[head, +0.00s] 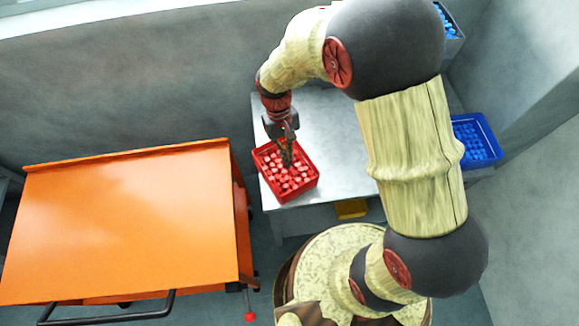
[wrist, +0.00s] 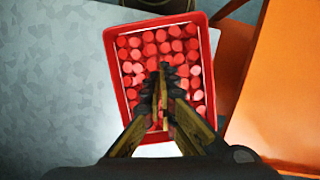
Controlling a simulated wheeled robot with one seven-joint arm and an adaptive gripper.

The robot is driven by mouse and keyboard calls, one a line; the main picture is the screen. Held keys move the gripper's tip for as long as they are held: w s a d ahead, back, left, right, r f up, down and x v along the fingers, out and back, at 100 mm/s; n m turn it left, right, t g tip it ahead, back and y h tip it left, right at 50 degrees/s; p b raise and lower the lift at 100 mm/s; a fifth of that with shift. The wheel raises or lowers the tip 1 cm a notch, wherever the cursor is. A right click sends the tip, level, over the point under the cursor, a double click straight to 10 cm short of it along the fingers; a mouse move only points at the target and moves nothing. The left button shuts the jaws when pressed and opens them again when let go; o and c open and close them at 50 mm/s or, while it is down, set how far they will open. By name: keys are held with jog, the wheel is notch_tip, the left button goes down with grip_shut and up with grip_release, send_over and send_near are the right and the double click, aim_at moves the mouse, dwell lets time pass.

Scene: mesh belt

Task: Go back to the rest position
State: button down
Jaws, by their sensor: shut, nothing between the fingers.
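My gripper (head: 287,157) is over the red crate (head: 304,193) on the grey table. Its fingers are shut with nothing between them. In the wrist view my gripper (wrist: 163,70) points down over the same red crate (wrist: 113,62), its fingertips close together near the crate's middle. The crate holds several red and pale pink pieces (wrist: 152,48). I cannot tell how far the fingertips are above the pieces. My arm reaches from the base at the lower right up and over to the crate.
The grey table (head: 330,125) has bare room beside the crate. A blue crate (head: 490,158) with blue pieces is at the right, another blue one (head: 455,35) at the top. An orange cart (head: 130,225) stands to the left. A yellow bin (head: 351,209) is below the table's front edge.

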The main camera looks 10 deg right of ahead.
jog(key=v, duration=0.3)
jog(key=shift+w+r, duration=0.3)
jog(key=shift+w, duration=0.05)
jog(key=s+d+r+m+t+b, duration=0.1)
jog(key=s+d+r+t, duration=0.3)
jog(key=r, duration=0.6)
jog(key=s+d+r+m+t+b, duration=0.1)
jog(key=s+d+r+t+b, duration=0.3)
jog(key=s+d+r, duration=0.3)
notch_tip(320, 180, up, 4)
jog(key=shift+s+d+f+m+t+y, duration=0.3)
jog(key=shift+s+t+y, duration=0.1)
jog(key=shift+s, duration=0.4)
